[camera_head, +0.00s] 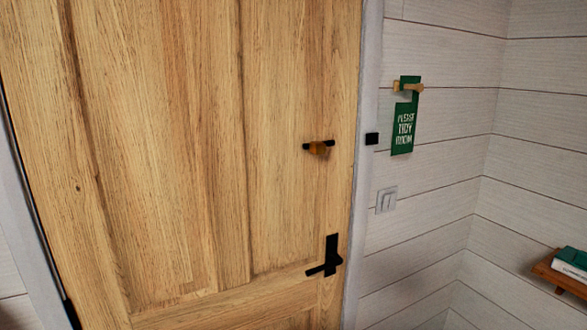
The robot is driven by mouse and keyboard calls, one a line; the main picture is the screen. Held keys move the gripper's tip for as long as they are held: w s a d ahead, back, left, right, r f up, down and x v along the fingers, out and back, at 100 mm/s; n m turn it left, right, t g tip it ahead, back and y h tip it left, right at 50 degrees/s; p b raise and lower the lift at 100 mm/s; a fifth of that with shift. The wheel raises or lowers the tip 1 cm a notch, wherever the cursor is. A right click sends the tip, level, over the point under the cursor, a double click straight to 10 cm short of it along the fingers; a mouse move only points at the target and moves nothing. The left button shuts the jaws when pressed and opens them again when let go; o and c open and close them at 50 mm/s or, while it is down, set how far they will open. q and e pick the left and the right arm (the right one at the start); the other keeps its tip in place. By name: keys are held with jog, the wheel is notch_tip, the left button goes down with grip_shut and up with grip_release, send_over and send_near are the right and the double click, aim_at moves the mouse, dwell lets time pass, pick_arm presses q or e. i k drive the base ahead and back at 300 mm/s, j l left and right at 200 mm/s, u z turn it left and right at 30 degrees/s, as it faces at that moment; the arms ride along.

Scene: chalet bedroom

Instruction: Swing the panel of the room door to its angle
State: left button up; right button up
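The room door's wooden panel (150,140) fills the left and middle of the head view. It appears closed or nearly so in its pale frame (363,150); I cannot tell its exact angle. A black lever handle (327,262) sits low near the panel's right edge. Above it is a small brass and black fitting (319,147). Neither of my grippers shows in this view.
A green door sign (405,118) hangs from a wooden peg on the white plank wall (445,60), right of the door. A light switch (387,199) is below it. A small wooden shelf (556,272) with books (570,262) juts out at lower right.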

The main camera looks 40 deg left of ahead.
aim_at(174, 185)
jog(key=u, duration=1.75)
